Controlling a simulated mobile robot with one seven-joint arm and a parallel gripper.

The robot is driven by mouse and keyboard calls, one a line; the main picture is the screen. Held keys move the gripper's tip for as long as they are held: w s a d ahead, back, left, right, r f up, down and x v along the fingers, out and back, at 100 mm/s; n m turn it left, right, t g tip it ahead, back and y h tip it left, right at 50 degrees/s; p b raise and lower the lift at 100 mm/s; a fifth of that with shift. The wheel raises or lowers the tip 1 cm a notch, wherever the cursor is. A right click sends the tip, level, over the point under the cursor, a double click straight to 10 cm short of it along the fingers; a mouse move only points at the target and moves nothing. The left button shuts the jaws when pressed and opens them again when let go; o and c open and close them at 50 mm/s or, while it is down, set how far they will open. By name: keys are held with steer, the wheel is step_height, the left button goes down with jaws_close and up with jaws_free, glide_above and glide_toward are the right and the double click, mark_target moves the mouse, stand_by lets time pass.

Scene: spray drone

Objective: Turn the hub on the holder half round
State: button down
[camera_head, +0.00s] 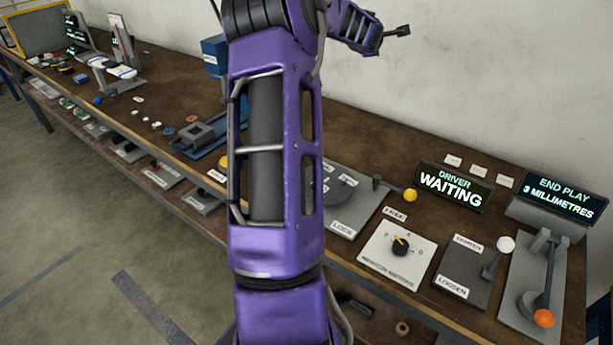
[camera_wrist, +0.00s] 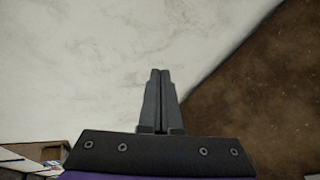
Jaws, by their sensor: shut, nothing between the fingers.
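My gripper (camera_head: 399,31) is raised high near the wall at the top of the head view, far above the bench. In the wrist view its two dark fingers (camera_wrist: 160,74) are shut together with nothing between them. A dark round part (camera_head: 342,190), possibly the hub, sits on a grey plate (camera_head: 345,222) marked LOCK and FREE. My purple arm hides its left side, so I cannot tell its turn clearly. A lever with a yellow knob (camera_head: 410,195) stands at the plate's right. The wrist view does not show the hub.
Right of the plate are a white dial panel (camera_head: 380,265), a TIGHTEN/LOOSEN lever with a white knob (camera_head: 506,244) and an orange-knobbed lever (camera_head: 544,318). Screens read DRIVER WAITING (camera_head: 452,187) and END PLAY 3 MILLIMETRES (camera_head: 565,197). A blue-grey vice-like fixture (camera_head: 205,130) stands left.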

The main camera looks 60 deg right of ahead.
steer(key=s+a+f+m+g+y, duration=0.2)
steer(key=s+a+f+m+g, duration=0.1)
steer(key=a+f+m+g, duration=0.25)
steer(key=m+y+b, duration=0.2)
steer(key=m+y, duration=0.1)
steer(key=y, duration=0.9)
glide_toward(326, 182)
steer(key=w+a+r, duration=0.3)
steer(key=w, duration=0.2)
steer(key=shift+n+g, duration=0.25)
steer(key=shift+g, duration=0.1)
steer(key=x, duration=1)
steer(key=shift+s+a+b, duration=0.1)
steer(key=shift+s+b, duration=0.1)
steer(key=shift+b, duration=0.15)
steer(key=shift+s, duration=0.1)
steer(key=shift+s+a+n, duration=0.25)
steer(key=shift+s+n, duration=0.25)
steer(key=shift+n, duration=0.2)
